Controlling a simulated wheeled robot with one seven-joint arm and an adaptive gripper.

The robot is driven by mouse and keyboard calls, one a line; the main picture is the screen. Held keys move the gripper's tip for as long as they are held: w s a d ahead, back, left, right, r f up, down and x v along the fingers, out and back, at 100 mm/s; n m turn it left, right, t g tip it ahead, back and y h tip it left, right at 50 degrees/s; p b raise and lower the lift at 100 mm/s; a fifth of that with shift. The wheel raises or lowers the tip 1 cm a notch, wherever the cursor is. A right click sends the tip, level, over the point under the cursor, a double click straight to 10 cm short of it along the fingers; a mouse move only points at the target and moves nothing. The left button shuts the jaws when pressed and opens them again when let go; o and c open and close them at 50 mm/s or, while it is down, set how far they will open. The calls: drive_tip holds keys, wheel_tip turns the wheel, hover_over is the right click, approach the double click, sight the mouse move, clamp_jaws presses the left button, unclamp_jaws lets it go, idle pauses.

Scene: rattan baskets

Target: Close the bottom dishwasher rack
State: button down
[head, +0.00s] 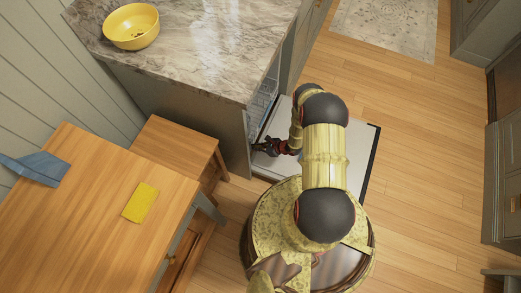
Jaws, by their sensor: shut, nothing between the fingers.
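The dishwasher under the marble counter is open, with its door (357,166) folded down flat over the floor. A piece of a wire rack (263,98) shows at the dishwasher opening, beside the counter edge. The rest of the rack is hidden by the counter and my arm, so I cannot tell how far it is out. My gripper (262,146) is shut and empty. It is over the left part of the lowered door, near the cabinet end and just in front of the visible rack. I cannot tell whether it touches the rack.
A marble counter (205,45) bears a yellow bowl (131,27). A wooden table (90,190) with a yellow item and a blue item stands at left, beside a wooden stool (177,146). Open wooden floor (425,130) lies to the right, with a rug (385,25) at the back.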

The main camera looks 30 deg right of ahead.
drive_tip(key=shift+a, duration=0.1)
drive_tip(key=w+a+b, duration=0.1)
drive_tip(key=w, duration=0.1)
drive_tip(key=w+a+b, duration=0.1)
drive_tip(key=w+a, duration=0.1)
drive_tip(key=shift+w+a+f, duration=0.1)
drive_tip(key=shift+w+a, duration=0.15)
drive_tip(key=shift+w, duration=0.25)
